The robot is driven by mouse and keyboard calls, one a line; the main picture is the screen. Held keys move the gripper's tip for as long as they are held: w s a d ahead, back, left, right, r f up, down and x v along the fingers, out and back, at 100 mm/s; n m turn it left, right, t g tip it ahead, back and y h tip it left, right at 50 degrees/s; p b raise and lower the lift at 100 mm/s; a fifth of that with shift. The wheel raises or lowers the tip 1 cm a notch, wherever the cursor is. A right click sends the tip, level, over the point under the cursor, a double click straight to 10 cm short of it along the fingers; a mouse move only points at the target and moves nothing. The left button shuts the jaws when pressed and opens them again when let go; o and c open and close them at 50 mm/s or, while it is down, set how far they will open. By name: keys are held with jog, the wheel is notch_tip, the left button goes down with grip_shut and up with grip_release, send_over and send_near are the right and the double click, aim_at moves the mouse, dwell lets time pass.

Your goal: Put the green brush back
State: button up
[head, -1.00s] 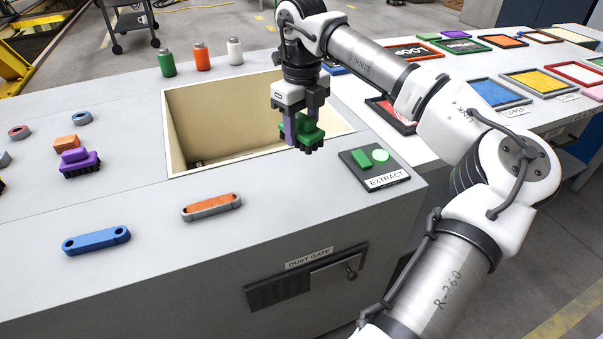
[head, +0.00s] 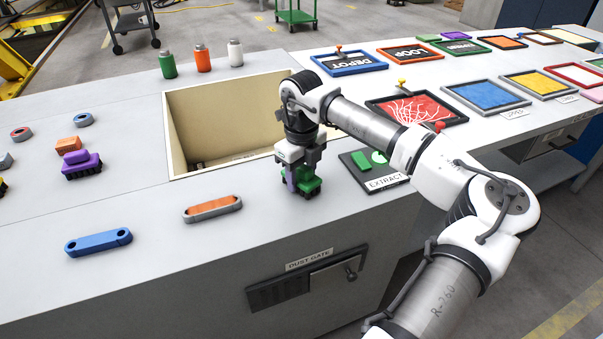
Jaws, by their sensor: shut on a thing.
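The green brush (head: 312,184) has a green body with dark bristles underneath. My gripper (head: 298,172) is shut on it from above, with the fingers pointing down. The brush is upright, bristles down, over the grey bench top just in front of the right corner of the open bin. I cannot tell whether its bristles touch the bench. The gripper fingers hide part of the brush.
The open bin (head: 176,137) lies behind and left of my gripper. A purple brush (head: 81,163), orange link (head: 212,207) and blue link (head: 98,242) lie left. The bench between these links and my gripper is clear.

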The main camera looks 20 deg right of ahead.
jog(key=shift+f, duration=0.1)
jog(key=shift+f, duration=0.15)
jog(key=o, duration=1)
jog(key=shift+c, duration=0.2)
notch_tip(320, 180, up, 13)
jog(key=shift+f+b, duration=0.2)
jog(key=shift+b, duration=0.15)
